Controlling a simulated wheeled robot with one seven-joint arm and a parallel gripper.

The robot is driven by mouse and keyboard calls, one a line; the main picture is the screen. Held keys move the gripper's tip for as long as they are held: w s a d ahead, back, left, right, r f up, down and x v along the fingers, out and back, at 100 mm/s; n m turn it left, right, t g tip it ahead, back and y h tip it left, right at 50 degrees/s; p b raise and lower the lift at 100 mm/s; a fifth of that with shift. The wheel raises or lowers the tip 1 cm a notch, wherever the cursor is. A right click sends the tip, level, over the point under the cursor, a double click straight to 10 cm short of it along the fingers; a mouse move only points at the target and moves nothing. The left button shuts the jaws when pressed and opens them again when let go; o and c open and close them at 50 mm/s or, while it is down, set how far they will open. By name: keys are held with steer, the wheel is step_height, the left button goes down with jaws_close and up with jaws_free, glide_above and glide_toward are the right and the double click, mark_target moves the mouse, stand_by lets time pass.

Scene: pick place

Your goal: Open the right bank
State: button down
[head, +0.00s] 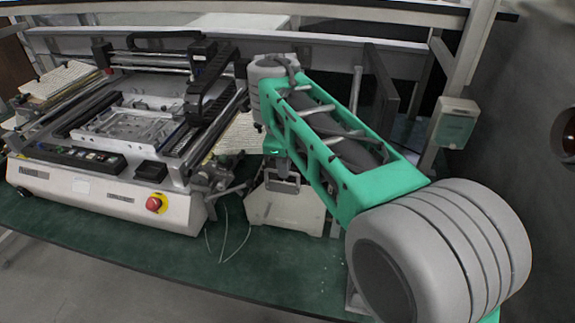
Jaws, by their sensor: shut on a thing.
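My gripper (283,184) is at the centre of the head view, below the far end of my green and grey arm. It points down at the upper part of a cream-white box-shaped unit (285,209) on the green table. The gripper is shut on a part at the top of this unit; the small size and my arm hide the exact contact. No label marks a right bank, so I cannot tell for sure that this unit is it. Its upper right side is partly hidden behind my arm.
A large white machine (100,199) with a red stop button (155,203) fills the left of the green table (240,268). Thin white cables lie between it and the unit. A metal post and a grey-green wall box (455,123) stand at right. The table's front middle is clear.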

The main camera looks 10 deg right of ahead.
steer(key=shift+w+a, duration=0.1)
steer(key=shift+a, duration=0.05)
steer(key=c, duration=1.5)
jaws_free()
steer(key=r+p, duration=0.1)
steer(key=r, duration=0.1)
steer(key=s+r+p, duration=0.1)
steer(key=r, duration=0.2)
steer(key=r+p, duration=0.1)
steer(key=r, duration=0.1)
steer(key=shift+s+a+r, duration=0.25)
steer(key=shift+a+r, duration=0.1)
steer(key=s+d+f+n, duration=0.1)
steer(key=s+f+n, duration=0.3)
steer(key=n, duration=0.4)
steer(key=s+d+f+n, duration=0.1)
steer(key=s+f+n, duration=0.4)
steer(key=n, duration=0.2)
steer(key=s+d+f+n+t+y+p, duration=0.1)
steer(key=s+f+n, duration=0.4)
steer(key=n, duration=0.3)
steer(key=shift+s+n, duration=0.3)
steer(key=shift+s, duration=0.05)
